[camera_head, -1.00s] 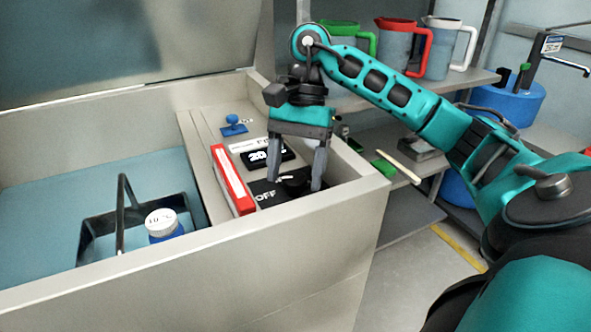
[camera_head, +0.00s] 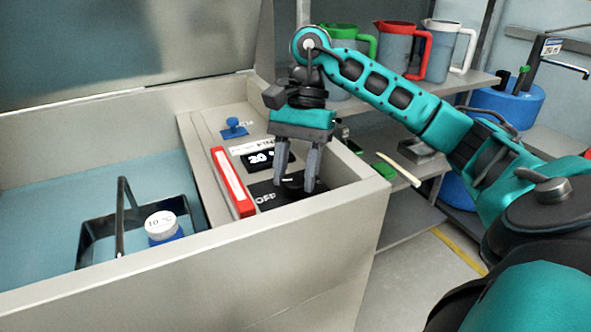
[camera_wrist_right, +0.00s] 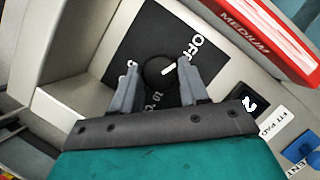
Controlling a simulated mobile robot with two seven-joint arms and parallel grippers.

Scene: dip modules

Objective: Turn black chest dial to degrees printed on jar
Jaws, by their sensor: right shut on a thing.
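The black dial (camera_wrist_right: 159,72) sits on a black plate (camera_wrist_right: 140,45) printed with OFF, on the chest's panel. In the wrist view its white mark points toward the OFF side. My right gripper (camera_head: 297,188) is down at the dial with its fingers shut on it. The jar (camera_head: 164,227), with a white lid reading 10 °C and a blue body, stands in a dark handled carrier (camera_head: 97,226) in the chest's bath. A small black display (camera_head: 259,159) reads about 20; its last characters are partly hidden. My left gripper is not in view.
A red-and-white box marked MEDIUM (camera_wrist_right: 262,38) stands beside the dial plate. A blue knob (camera_head: 234,127) is farther back on the panel. The chest's front wall (camera_head: 200,270) rises in front. Jugs (camera_head: 397,48) stand on a shelf behind my right arm.

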